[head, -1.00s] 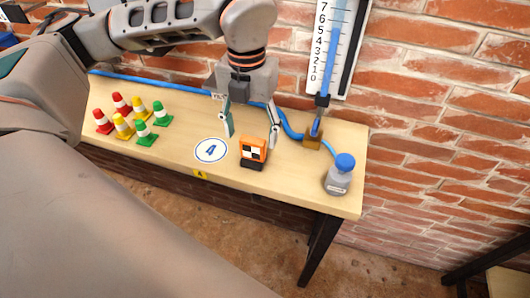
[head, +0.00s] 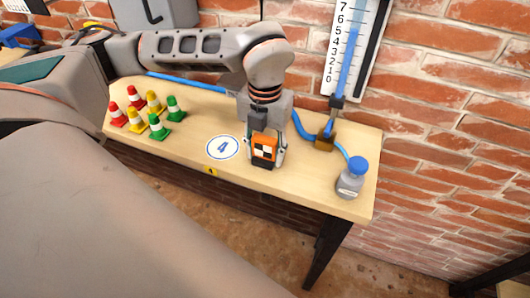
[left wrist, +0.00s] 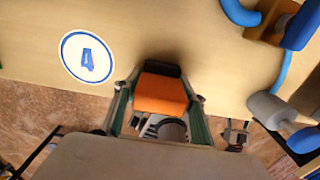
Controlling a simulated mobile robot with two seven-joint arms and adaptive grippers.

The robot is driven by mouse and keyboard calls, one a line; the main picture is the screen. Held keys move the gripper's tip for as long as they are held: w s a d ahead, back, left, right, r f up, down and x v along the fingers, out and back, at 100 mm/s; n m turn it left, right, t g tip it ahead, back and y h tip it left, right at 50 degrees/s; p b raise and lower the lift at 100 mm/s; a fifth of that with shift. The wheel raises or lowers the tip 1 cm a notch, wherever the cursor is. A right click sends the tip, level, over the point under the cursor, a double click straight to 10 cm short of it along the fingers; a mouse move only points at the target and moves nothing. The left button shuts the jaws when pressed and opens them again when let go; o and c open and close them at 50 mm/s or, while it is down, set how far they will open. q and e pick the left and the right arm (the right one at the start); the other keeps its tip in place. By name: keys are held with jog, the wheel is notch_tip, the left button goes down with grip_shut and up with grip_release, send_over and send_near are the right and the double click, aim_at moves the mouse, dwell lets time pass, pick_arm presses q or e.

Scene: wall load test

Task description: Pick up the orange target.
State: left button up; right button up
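The orange target (head: 264,148), a small block with a black-and-white checker front and dark base, stands upright near the table's front edge. In the left wrist view the target (left wrist: 160,94) lies between the fingers. My left gripper (head: 265,156) is lowered from above with one finger at each side of it. The finger pads (left wrist: 159,100) are very near its sides; I cannot tell whether they touch or grip it. The base appears to be at table level. My right gripper is not in view.
A round white sign marked 4 (head: 222,147) lies left of the target on the table (head: 190,112). Several red, yellow and green cones (head: 146,110) stand farther left. A grey bottle with a blue cap (head: 351,178) and a brass-coloured block (head: 325,140) with blue hose are to the right.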

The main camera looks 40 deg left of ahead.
pick_arm(q)
jog(key=c, duration=0.3)
jog(key=shift+c, duration=0.2)
jog(key=shift+r, duration=0.1)
